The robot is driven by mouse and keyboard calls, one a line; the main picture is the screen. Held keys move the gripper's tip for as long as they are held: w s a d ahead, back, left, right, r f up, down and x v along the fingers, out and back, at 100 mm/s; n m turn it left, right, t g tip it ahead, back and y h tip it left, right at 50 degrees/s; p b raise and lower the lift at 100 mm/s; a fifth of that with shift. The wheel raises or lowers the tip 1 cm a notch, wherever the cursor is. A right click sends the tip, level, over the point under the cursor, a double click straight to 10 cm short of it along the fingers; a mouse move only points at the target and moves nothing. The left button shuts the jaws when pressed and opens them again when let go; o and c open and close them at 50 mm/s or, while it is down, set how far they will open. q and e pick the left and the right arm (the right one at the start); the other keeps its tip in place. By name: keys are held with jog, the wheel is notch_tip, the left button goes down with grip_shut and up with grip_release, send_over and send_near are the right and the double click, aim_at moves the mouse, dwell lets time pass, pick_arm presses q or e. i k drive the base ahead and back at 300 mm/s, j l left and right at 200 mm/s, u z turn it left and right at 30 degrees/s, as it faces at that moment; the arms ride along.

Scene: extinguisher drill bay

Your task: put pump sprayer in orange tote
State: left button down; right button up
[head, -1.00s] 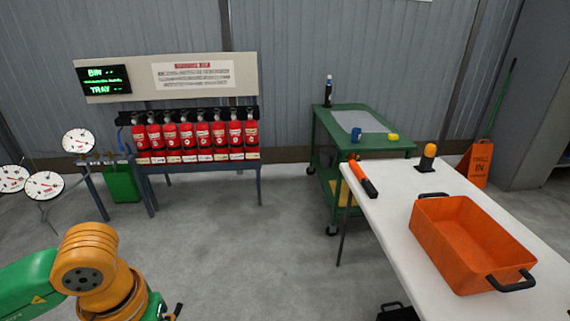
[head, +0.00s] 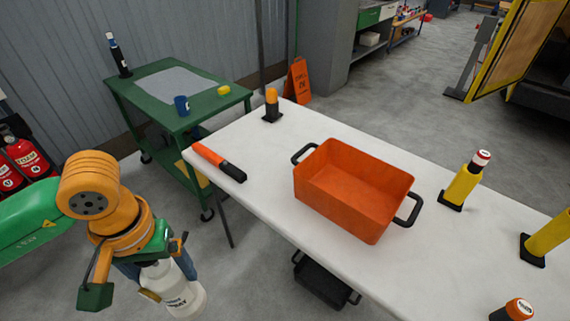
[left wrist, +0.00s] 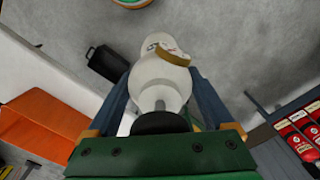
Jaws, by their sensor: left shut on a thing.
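The white pump sprayer (head: 178,296) hangs from my left gripper (head: 165,272) at the lower left of the head view, in front of the table and left of its near edge. In the left wrist view the white sprayer (left wrist: 158,88) lies between the two blue fingers, with the gripper shut on it. The open orange tote (head: 335,203), with black handles, stands on the white table to the right of the gripper, apart from it. Its inside looks empty. An orange surface, apparently the tote (left wrist: 42,125), shows at the left of the wrist view. My right gripper is out of view.
An orange-and-black tool (head: 218,161) lies on the white table (head: 262,160) left of the tote. An orange-topped post (head: 271,103) stands behind; yellow posts (head: 464,185) stand to the right. A black crate (head: 322,283) sits beneath. A green cart (head: 180,115) is behind left.

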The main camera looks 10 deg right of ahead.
aim_at(323, 184)
jog(key=i+j+z, duration=0.1)
jog(key=z, duration=0.35)
jog(key=i+j+z, duration=0.2)
jog(key=z, duration=0.25)
jog(key=i+j+z, duration=0.1)
jog(key=z, duration=0.35)
jog(key=i+j+z, duration=0.2)
jog(key=j, duration=0.15)
jog(key=i, duration=0.35)
